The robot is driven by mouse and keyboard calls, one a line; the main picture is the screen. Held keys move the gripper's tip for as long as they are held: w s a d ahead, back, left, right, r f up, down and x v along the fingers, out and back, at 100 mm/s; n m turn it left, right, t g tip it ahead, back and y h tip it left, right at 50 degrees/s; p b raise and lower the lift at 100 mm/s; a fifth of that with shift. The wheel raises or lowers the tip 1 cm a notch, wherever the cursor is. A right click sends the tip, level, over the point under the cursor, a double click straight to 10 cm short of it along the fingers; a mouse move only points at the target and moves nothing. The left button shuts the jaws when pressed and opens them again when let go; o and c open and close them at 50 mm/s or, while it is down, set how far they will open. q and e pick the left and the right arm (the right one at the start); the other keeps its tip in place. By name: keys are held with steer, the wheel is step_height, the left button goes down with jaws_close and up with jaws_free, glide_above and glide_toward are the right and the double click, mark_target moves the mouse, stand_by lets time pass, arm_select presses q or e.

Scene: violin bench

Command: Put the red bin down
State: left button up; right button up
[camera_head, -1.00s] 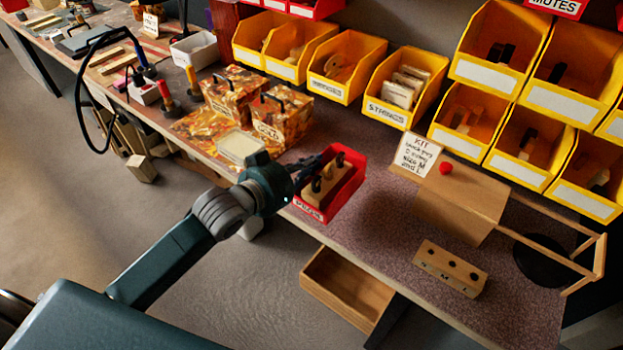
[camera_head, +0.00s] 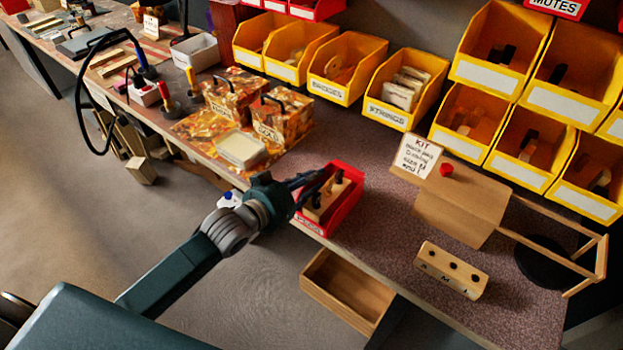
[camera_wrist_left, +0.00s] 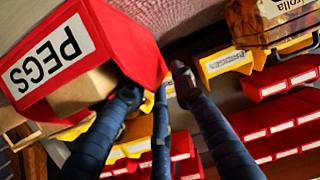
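The red bin (camera_head: 347,207), labelled PEGS, is at the front edge of the bench, right of the patterned boxes. It holds a wooden block (camera_head: 322,205) with dark pegs. My left gripper (camera_head: 318,181) is at the bin's left rear side, its fingers at the bin wall. In the left wrist view the bin (camera_wrist_left: 130,45) fills the upper left, with one finger over its opening and others just outside its corner. The gripper appears shut on the wall. Whether the bin's base touches the bench is hidden. My right gripper is not in view.
Bare bench top (camera_head: 385,230) lies right of the bin. A holed wooden block (camera_head: 452,270) and a wooden stand with a KIT card (camera_head: 417,155) are farther right. Yellow bins (camera_head: 405,88) line the back. An open drawer (camera_head: 347,290) juts out below the front edge.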

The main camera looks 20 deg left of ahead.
arm_select(q)
steer(key=shift+r, duration=0.1)
steer(key=shift+s, duration=0.15)
steer(key=v, duration=1.1)
steer(key=shift+s+a+r, duration=0.2)
steer(key=shift+s+r, duration=0.1)
steer(key=s+a+f+n+g+y, duration=0.15)
steer(key=a+f, duration=0.35)
steer(key=f, duration=0.7)
steer(key=a+f+n+g+y, duration=0.1)
steer(key=a+f+g+y, duration=0.3)
steer(key=f, duration=0.8)
steer(key=s+a+f, duration=0.1)
steer(key=s+f, duration=0.3)
steer(key=f, duration=0.3)
steer(key=s+a+f, duration=0.2)
steer(key=s+f, duration=0.2)
steer(key=f, duration=0.3)
steer(key=s+d+f+g, duration=0.2)
steer(key=s+f, duration=0.4)
steer(key=s, duration=0.4)
steer(key=s+d+f+m+g, duration=0.1)
steer(key=s+d+f+g, duration=0.1)
steer(key=s+d+f, duration=0.2)
steer(key=s+d+f+m+g, duration=0.1)
steer(key=s+d+f+g, duration=0.2)
steer(key=s+f, duration=0.7)
steer(key=s, duration=0.6)
steer(key=shift+s+d, duration=0.2)
steer(key=shift+d, duration=0.15)
